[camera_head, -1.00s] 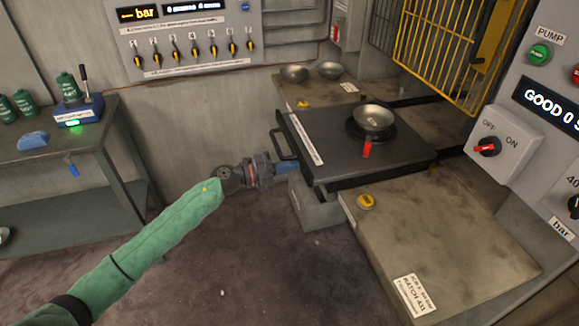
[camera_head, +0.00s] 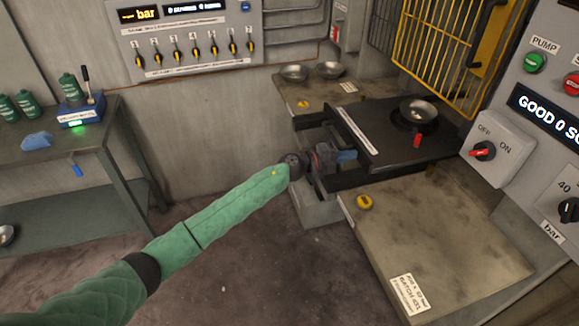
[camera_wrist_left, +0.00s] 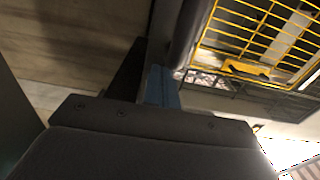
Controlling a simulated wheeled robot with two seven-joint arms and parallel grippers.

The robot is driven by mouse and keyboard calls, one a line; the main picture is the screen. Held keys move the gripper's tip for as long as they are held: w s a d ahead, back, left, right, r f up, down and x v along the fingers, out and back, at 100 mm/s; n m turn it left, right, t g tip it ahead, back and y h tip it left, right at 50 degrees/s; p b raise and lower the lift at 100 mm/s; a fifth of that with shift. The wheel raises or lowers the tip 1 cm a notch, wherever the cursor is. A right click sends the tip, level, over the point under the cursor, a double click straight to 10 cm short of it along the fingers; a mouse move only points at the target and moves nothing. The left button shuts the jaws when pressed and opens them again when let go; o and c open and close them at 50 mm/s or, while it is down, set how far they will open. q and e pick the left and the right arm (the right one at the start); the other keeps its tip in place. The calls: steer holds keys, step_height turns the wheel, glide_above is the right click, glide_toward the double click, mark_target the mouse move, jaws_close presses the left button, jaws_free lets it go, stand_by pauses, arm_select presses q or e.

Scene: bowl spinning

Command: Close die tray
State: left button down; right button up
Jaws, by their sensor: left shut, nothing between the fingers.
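The die tray (camera_head: 385,142) is a dark sliding plate on dark rails, partly in toward the yellow cage at the right. A metal bowl (camera_head: 418,110) sits on a round black die on it, with a red tab in front. My left gripper (camera_head: 350,155) is at the tray's left front edge, its blue fingers shut and empty, seemingly against that edge. In the left wrist view the blue fingertips (camera_wrist_left: 162,85) are close to a dark surface, probably the tray front. The tray's handle is hidden by my gripper and wrist. My right gripper is not in view.
A yellow cage guard (camera_head: 450,50) stands raised above the tray's far end. Worn side tables lie in front (camera_head: 440,220) and behind (camera_head: 315,95), the rear one with two bowls. A control panel (camera_head: 545,130) is at the right, a green workbench (camera_head: 70,140) at the left.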

mark_target(360, 153)
arm_select(q)
steer(key=shift+x, duration=2.2)
